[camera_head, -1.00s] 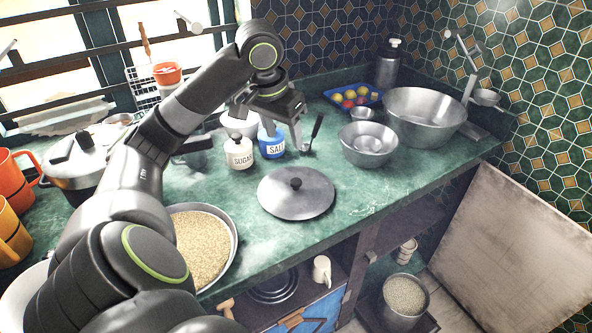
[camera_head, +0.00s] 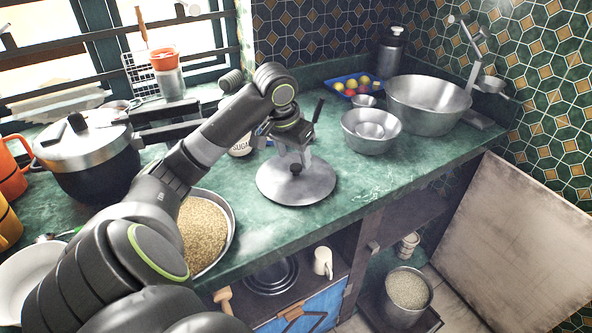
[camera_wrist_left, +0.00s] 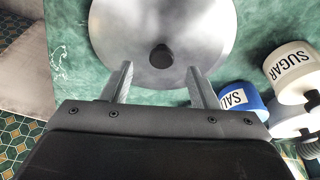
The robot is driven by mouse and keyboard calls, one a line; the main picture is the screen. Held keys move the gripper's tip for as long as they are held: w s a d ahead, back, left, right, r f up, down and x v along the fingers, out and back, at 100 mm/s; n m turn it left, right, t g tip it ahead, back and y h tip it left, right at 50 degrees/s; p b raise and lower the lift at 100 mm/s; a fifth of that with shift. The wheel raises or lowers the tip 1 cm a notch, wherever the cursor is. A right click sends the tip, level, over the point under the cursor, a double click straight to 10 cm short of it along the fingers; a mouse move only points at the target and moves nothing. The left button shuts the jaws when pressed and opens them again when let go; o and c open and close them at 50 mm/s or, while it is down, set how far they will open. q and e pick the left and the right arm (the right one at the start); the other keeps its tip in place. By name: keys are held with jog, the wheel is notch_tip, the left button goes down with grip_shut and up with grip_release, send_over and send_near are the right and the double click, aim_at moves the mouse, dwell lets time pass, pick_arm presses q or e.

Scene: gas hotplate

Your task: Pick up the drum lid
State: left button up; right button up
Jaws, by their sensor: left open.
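The drum lid (camera_head: 283,186) is a flat round grey metal disc with a black knob at its centre. It lies on the green counter. My left gripper (camera_head: 294,164) is over the lid, with its fingers pointing down close to the knob. In the left wrist view the lid (camera_wrist_left: 205,30) fills the top middle, and the knob shows beyond and between the fingertips of my open gripper (camera_wrist_left: 159,76). Nothing is between the fingers; whether they touch the lid cannot be told. My right gripper is not in view.
The sugar jar (camera_wrist_left: 292,72) and blue salt jar (camera_wrist_left: 240,98) stand close beside the lid. Metal bowls (camera_head: 370,141) stand to its right. A pan of grain (camera_head: 203,235) is to its left.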

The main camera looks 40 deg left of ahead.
aim_at(296, 166)
pick_arm(q)
jog(key=x, duration=0.3)
jog(key=shift+w+a+f, duration=0.1)
jog(key=shift+f, duration=0.25)
jog(key=c, duration=1.1)
notch_tip(296, 166, up, 9)
jog(key=shift+f+p, duration=0.2)
jog(key=shift+p, duration=0.45)
jog(key=shift+c, duration=0.2)
jog(key=shift+r+p, duration=0.75)
jog(key=shift+p, duration=0.2)
